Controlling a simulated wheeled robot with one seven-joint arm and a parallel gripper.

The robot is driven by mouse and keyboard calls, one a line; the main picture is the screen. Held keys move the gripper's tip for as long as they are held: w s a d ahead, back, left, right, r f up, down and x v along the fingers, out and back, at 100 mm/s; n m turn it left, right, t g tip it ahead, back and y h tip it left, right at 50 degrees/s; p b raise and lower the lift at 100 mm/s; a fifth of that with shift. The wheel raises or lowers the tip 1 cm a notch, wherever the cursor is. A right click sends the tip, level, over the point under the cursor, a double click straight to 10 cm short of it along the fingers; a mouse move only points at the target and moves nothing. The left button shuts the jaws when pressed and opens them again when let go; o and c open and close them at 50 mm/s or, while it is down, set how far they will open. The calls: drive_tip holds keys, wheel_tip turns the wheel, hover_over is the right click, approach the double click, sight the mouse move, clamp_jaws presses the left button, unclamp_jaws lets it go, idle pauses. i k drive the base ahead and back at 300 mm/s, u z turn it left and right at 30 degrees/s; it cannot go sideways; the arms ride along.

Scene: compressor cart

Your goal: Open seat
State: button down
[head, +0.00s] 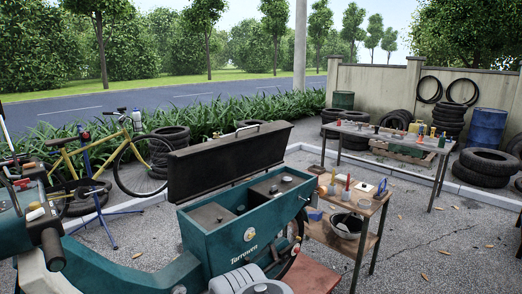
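A teal scooter (225,248) with "Torrowen" lettering fills the lower middle of the head view. Its long black seat (228,160) stands raised and tilted up at the far side of the body, apart from the near rim. Below the seat, the top of the body shows an open dark compartment (212,215) and a dark area with small fittings (281,184) to its right. A small loop (247,127) shows at the seat's upper edge. The scooter's handlebar with a black grip (52,250) is at the lower left. My gripper is not in view.
A small wooden cart (352,203) with bottles and a bucket (346,226) stands close right of the scooter. A workbench (390,139), tyres (488,162) and a blue barrel (486,127) are farther right. A yellow bicycle (97,160) stands on the left. Bare pavement lies at the lower right.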

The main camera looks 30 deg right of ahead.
sight(197, 171)
drive_tip(key=z, duration=0.9)
drive_tip(key=i, duration=0.9)
drive_tip(key=u, duration=0.95)
